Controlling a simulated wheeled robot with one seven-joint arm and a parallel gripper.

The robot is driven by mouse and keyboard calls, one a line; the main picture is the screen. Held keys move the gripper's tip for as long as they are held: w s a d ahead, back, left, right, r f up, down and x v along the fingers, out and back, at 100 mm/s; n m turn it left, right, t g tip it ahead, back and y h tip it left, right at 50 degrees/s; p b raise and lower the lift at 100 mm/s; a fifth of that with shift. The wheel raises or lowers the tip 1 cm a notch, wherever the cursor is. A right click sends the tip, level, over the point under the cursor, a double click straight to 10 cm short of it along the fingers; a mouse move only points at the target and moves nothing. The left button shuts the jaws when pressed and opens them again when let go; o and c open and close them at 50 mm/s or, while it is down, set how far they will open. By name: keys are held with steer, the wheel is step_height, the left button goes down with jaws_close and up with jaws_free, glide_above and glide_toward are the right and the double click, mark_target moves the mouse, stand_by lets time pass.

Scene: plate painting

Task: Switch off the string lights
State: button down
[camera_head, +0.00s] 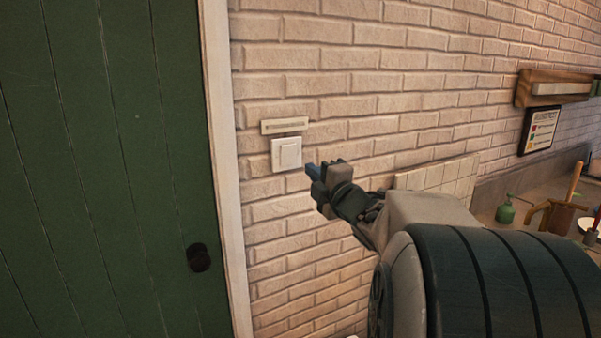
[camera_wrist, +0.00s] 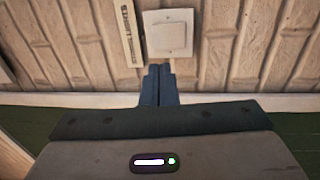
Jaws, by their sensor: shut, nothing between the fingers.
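A white wall switch (camera_head: 286,153) with a square rocker is set on the pale brick wall, just right of the door frame. A small label strip (camera_head: 285,125) is fixed right above it. In the wrist view the switch (camera_wrist: 169,34) is at the top centre, with the label strip (camera_wrist: 131,33) to its left. My gripper (camera_head: 309,170) is just right of and slightly below the switch in the head view. Its blue-grey fingers (camera_wrist: 159,72) are closed together and empty, and they appear a little short of the switch. I cannot tell whether they touch the wall. No string lights are in view.
A dark green door (camera_head: 110,170) with a black knob (camera_head: 199,257) and a pale frame (camera_head: 222,150) is on the left. A counter at the right holds a green spray bottle (camera_head: 506,210). A framed sign (camera_head: 539,130) and a wooden rail (camera_head: 537,88) hang above it.

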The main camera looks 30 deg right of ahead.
mark_target(287, 150)
steer(key=w+p, duration=0.1)
steer(key=w, duration=0.5)
steer(key=w+r+p, duration=0.1)
steer(key=w, duration=0.3)
steer(key=shift+a+r+p, duration=0.1)
steer(key=shift+a+p, duration=0.05)
steer(key=shift+p, duration=0.2)
steer(key=shift+w+r, duration=0.1)
steer(key=shift+w+r+p, duration=0.15)
steer(key=shift+r+p, duration=0.05)
steer(key=shift+p, duration=0.35)
steer(key=shift+f, duration=0.2)
steer(key=shift+a+b, duration=0.1)
steer(key=shift+b, duration=0.2)
steer(key=shift+s, duration=0.45)
steer(key=s+r+b, duration=0.1)
steer(key=s+b, duration=0.1)
steer(key=s, duration=1.1)
steer(key=shift+d+r+b, duration=0.3)
steer(key=shift+r+b, duration=0.1)
steer(key=shift+f+g, duration=0.1)
steer(key=shift+g, duration=0.2)
